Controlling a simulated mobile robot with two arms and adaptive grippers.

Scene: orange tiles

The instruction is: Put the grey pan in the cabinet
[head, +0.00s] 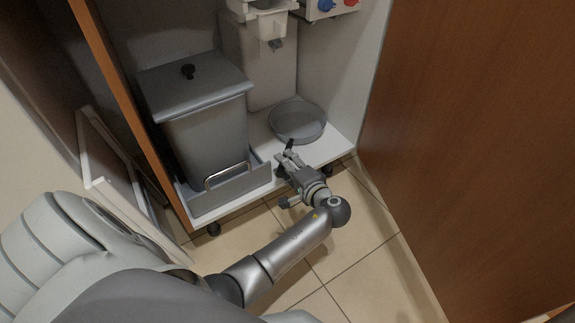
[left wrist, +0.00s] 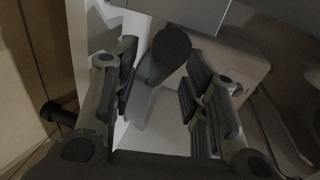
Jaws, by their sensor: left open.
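The grey pan (head: 297,122), round and shallow, lies on the white cabinet floor (head: 338,143) near its front edge in the head view. My left gripper (head: 286,158) is just in front of the pan at the cabinet's front edge. Its jaws are open. In the left wrist view, a grey bar with a dark round end (left wrist: 171,48) shows between the spread fingers; I cannot tell for sure whether it is the pan's handle. I see no clear grip on the pan. My right gripper is not in view.
A grey lidded bin (head: 205,135) stands in the cabinet left of the pan, in a pull-out tray (head: 232,192). A grey-white dispenser (head: 270,75) stands behind the pan. A brown door (head: 470,130) stands open at right. Tiled floor (head: 355,255) is free in front.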

